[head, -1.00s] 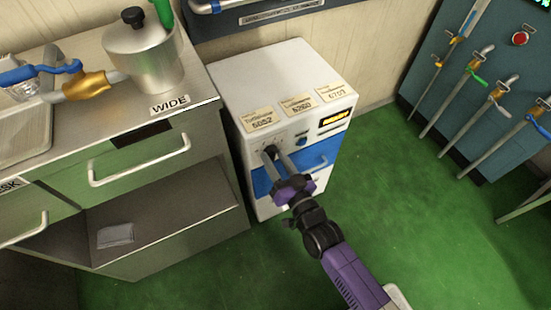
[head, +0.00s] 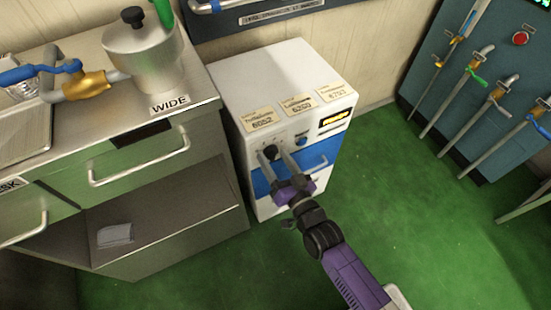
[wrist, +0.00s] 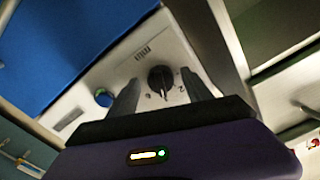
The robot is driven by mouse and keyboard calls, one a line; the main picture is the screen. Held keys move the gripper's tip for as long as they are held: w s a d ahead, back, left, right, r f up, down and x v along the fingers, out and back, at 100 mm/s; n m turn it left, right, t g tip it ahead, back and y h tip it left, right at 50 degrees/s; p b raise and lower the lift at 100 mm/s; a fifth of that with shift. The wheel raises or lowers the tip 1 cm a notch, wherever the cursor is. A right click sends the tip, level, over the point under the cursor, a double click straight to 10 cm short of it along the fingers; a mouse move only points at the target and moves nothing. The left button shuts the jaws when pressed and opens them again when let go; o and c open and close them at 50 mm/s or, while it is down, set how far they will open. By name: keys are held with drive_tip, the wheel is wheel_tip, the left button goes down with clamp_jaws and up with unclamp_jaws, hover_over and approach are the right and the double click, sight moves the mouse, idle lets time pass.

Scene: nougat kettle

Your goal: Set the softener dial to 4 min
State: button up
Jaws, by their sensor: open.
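The dial is a round black knob (wrist: 160,79) on the white front panel of a white cabinet (head: 280,80) with a blue band. A pale mark shows at the knob's lower edge in the wrist view; the small markings around it are too blurred to read surely. In the head view the dark dial (head: 270,152) shows between the fingertips. My gripper (head: 274,154) is open, with one finger on each side of the dial. In the wrist view its dark fingers (wrist: 161,84) stand apart from the knob, with gaps on both sides.
A blue round button (wrist: 103,97) sits beside the dial on the panel. A lit yellow display (head: 334,119) is on the cabinet's upper right. A metal counter (head: 190,98) with a pot stands close on the left. Green floor (head: 400,220) is clear on the right.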

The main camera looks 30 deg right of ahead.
drive_tip(key=shift+s, duration=0.1)
drive_tip(key=s+p, duration=0.1)
drive_tip(key=s, duration=0.6)
drive_tip(key=shift+s, duration=0.3)
drive_tip(key=s+r+n+g, duration=0.2)
drive_tip(key=s+r, duration=0.6)
drive_tip(key=s, duration=0.5)
drive_tip(key=s+r+n+g, duration=0.1)
drive_tip(key=s+r+n, duration=0.1)
drive_tip(key=s+r, duration=0.85)
drive_tip(key=s+r+p, duration=0.3)
drive_tip(key=r+p, duration=1)
drive_tip(key=p, duration=0.4)
drive_tip(key=shift+s+r, duration=0.2)
drive_tip(key=shift+r, duration=0.2)
